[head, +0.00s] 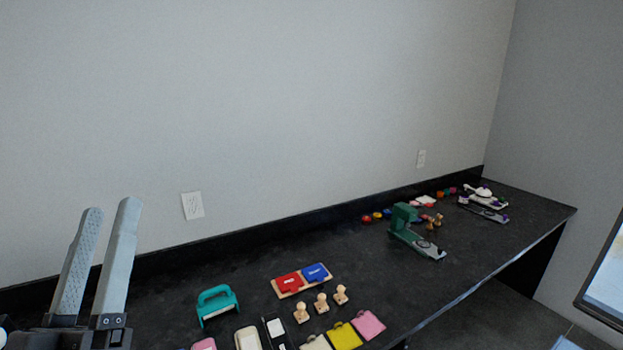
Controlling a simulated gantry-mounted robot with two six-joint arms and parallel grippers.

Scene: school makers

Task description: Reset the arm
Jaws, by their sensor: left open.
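My left gripper (106,262) shows at the lower left. Its two long grey fingers point upward, apart from each other, with nothing between them. It is in front of the left part of the black countertop (365,280), clear of the objects there. The nearest object to its right is a teal handled tool (217,304). My right gripper is not in view.
A tray with red and blue pieces (302,280) lies mid-counter, near several wooden stamps (321,303) and coloured pads (345,336). A green press (405,228) and a white device (484,198) stand farther right. A wall runs behind the counter.

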